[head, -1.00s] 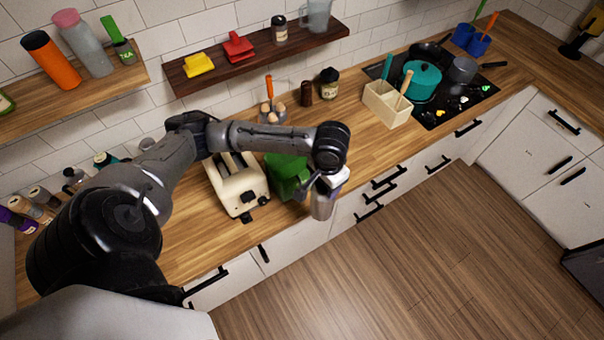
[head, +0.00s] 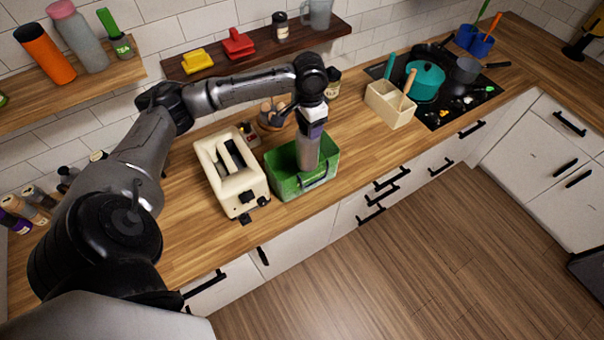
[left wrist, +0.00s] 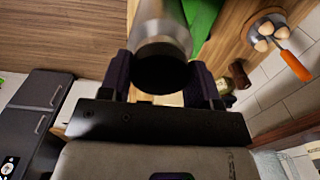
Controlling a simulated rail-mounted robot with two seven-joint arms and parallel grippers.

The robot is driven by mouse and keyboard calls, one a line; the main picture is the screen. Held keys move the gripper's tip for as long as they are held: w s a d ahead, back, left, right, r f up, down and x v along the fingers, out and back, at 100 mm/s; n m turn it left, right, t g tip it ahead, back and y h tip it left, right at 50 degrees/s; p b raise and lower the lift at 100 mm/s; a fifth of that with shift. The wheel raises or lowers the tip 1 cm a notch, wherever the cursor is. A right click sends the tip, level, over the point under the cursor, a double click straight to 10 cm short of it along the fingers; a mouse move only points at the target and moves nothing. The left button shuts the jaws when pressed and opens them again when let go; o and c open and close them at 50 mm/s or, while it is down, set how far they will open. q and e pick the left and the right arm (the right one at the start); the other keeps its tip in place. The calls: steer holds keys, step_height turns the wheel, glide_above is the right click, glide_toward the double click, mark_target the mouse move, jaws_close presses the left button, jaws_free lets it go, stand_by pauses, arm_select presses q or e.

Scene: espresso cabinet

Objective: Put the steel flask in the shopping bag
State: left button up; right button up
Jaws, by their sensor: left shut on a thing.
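The steel flask (head: 307,154) is grey and hangs upright below my left gripper (head: 312,128). In the left wrist view the flask (left wrist: 162,32) sits between the two dark fingers (left wrist: 162,78), which are shut on it. The green shopping bag (head: 287,187) stands open on the counter beside the toaster. The flask's lower end overlaps the bag's opening; I cannot tell how far down into it the flask reaches. A green piece of the bag (left wrist: 203,18) shows beside the flask in the left wrist view. My right gripper is not in view.
A cream toaster (head: 229,178) stands just left of the bag. A bowl of eggs (head: 270,122) and a jar (head: 333,80) are behind it. A wooden utensil box (head: 388,108) stands to the right, with clear counter between. A dark shelf (head: 260,52) hangs above.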

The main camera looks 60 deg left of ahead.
arm_select(q)
steer(key=m, duration=0.2)
steer(key=a+m, duration=0.1)
steer(key=a+f+m+b, duration=0.1)
steer(key=m, duration=0.1)
steer(key=shift+w+f+m, duration=0.1)
steer(key=shift+w+m, duration=0.2)
steer(key=a+f+m+b, duration=0.1)
steer(key=a+f+m, duration=0.3)
steer(key=f+m, duration=0.8)
step_height(320, 180, down, 2)
steer(key=shift+w+f+b, duration=0.1)
steer(key=shift+w+b, duration=0.2)
steer(key=shift+w, duration=0.1)
steer(key=o, duration=1.5)
